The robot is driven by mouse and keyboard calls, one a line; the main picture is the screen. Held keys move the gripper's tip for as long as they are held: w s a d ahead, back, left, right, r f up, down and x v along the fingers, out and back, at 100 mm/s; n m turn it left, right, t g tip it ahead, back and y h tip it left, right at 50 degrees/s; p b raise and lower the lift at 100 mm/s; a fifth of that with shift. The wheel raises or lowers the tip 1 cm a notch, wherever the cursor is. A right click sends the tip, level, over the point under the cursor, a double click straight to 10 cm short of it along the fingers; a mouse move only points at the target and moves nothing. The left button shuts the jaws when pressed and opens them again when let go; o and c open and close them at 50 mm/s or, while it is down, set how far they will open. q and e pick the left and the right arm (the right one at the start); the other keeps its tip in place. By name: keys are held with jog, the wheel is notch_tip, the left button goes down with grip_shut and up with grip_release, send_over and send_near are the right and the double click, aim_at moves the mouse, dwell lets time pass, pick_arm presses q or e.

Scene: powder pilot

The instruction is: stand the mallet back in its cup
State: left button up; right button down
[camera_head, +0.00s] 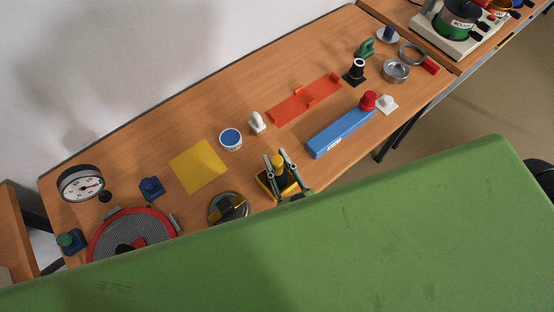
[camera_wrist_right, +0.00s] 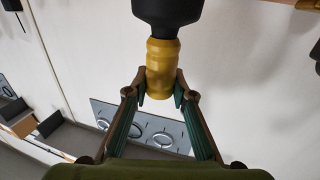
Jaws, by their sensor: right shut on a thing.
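My right gripper (camera_head: 283,160) is near the front edge of the table, its two fingers pointing up in the head view. It is shut on the mallet, whose yellow handle (camera_wrist_right: 162,68) and black head (camera_wrist_right: 167,12) show in the right wrist view. There the gripper (camera_wrist_right: 160,85) has its fingertips at the end of the handle away from the head. In the head view, yellow and black parts show between and beside the fingers, partly hidden. I cannot tell for sure which thing is the mallet's cup. My left gripper is not in view.
A round dish (camera_head: 213,212), a white cup with blue inside (camera_head: 231,139), a yellow sheet (camera_head: 188,176) and a white object (camera_head: 257,122) are near the gripper. A blue bar (camera_head: 335,134) and an orange tray (camera_head: 292,107) lie to the right. Green hides the lower picture.

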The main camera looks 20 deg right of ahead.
jog(key=shift+f+b, duration=0.3)
jog(key=shift+f, duration=0.15)
dwell(0.3)
jog(key=c, duration=1.6)
grip_release()
jog(key=shift+c, duration=0.2)
jog(key=o, duration=0.5)
jog(key=shift+f, duration=0.15)
jog(key=shift+o, duration=0.2)
jog(key=shift+s, duration=0.1)
jog(key=shift+s+d+p, duration=0.2)
jog(key=shift+s+p, duration=0.35)
jog(key=shift+s, duration=1.65)
jog(key=s, duration=0.9)
jog(key=shift+s+d+p, duration=0.2)
jog(key=shift+d+p, duration=0.2)
